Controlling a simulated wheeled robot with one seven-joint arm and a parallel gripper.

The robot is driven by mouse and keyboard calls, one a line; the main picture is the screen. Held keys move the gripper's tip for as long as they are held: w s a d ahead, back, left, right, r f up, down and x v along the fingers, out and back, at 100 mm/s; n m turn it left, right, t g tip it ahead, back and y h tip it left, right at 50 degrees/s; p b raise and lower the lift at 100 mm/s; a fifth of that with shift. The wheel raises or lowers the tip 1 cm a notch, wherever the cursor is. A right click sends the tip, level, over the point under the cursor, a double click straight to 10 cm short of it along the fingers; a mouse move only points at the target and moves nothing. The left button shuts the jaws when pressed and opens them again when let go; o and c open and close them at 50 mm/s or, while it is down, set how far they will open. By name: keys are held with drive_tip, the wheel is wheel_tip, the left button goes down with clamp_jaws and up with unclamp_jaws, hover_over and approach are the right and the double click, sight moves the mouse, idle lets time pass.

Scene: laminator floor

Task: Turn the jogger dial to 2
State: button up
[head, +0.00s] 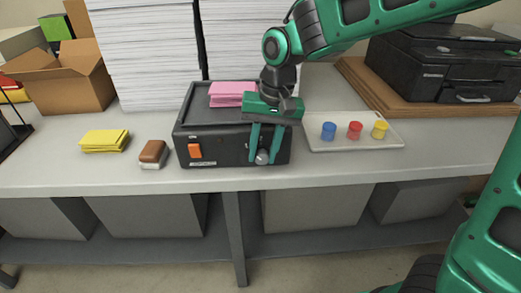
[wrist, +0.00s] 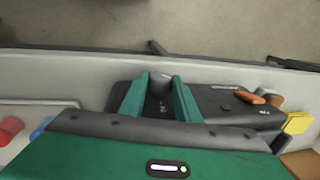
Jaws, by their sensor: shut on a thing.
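The jogger is a dark box (head: 225,146) on the bench with an orange switch (head: 195,151) on its front left; the switch also shows in the wrist view (wrist: 250,97). The round grey dial (head: 262,157) is at the front right of the box. My gripper (head: 264,155) points down in front of the box and is shut on the dial, with one finger at each side. In the wrist view the green fingers (wrist: 159,100) flank the dial, which is mostly hidden. A mark like a 2 shows beside the fingers, but I cannot tell the dial's setting.
Pink sheets (head: 232,94) lie on top of the box. A brown and white block (head: 153,154) and yellow pads (head: 104,141) lie to its left. A tray (head: 325,146) with blue, red and yellow pots is at its right. Tall paper stacks (head: 145,55) stand behind.

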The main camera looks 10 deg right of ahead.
drive_tip(key=y, duration=0.2)
drive_tip(key=d+y, duration=0.1)
drive_tip(key=y, duration=0.1)
drive_tip(key=shift+f, duration=0.15)
drive_tip(key=shift+d+f+y, duration=0.15)
drive_tip(key=shift+y, duration=0.85)
drive_tip(key=shift+d+f+y, duration=0.1)
drive_tip(key=shift+y, duration=0.9)
drive_tip(key=o, duration=1)
drive_tip(key=shift+o, duration=0.2)
drive_tip(key=v, duration=1)
drive_tip(key=shift+d, duration=0.45)
